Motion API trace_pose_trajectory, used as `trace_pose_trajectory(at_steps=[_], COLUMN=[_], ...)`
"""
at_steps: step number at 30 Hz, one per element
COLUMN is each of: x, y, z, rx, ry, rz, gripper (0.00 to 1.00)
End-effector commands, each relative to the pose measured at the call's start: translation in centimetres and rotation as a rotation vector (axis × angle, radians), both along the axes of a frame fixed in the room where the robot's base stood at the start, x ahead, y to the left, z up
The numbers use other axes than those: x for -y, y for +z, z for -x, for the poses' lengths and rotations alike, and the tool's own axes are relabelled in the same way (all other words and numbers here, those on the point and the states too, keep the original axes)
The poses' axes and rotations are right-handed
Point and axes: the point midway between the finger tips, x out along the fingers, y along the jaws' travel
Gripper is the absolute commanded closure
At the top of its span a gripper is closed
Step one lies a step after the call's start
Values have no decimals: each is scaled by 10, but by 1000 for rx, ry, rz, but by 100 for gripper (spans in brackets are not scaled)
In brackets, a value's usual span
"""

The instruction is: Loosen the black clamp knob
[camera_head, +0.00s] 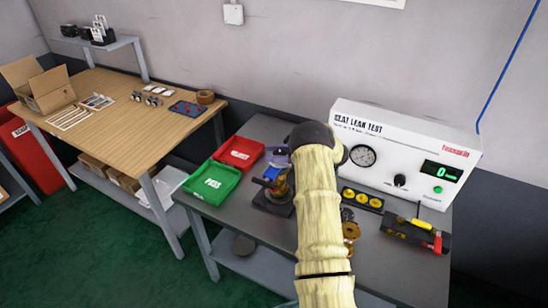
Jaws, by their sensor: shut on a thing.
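A small valve fixture with a dark base (272,202) stands on the grey bench, left of my arm. It carries a brass-coloured valve body with a blue part (270,173) on top. My pale-sleeved arm reaches up the middle of the picture and bends at a dark wrist. My gripper (279,158), a small grey-purple shape, comes down from the wrist over the fixture. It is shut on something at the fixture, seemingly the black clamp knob. The knob and fingertips are too small and too covered to make out clearly.
A green PASS tray (212,183) and a red tray (239,152) lie left of the fixture. The white leak test box (405,150) stands at the back right. A dark tool holder (414,235) and brass parts (350,232) lie right of my arm.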

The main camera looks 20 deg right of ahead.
Motion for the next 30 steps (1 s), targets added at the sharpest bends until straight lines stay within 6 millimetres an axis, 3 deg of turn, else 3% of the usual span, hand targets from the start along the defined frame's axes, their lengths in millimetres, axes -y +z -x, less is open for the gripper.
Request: trace_pose_trajectory(at_steps=[9, 23, 24, 26, 30], x=[0, -1, -1, -1, -1], y=[0, 1, 1, 1, 0], z=[2, 2, 2, 2, 2], rx=[3, 1, 1, 1, 1], ry=[120, 136, 136, 135, 135], rz=[-2, -3, -3, -3, -3], gripper=[84, 84, 54, 42, 40])
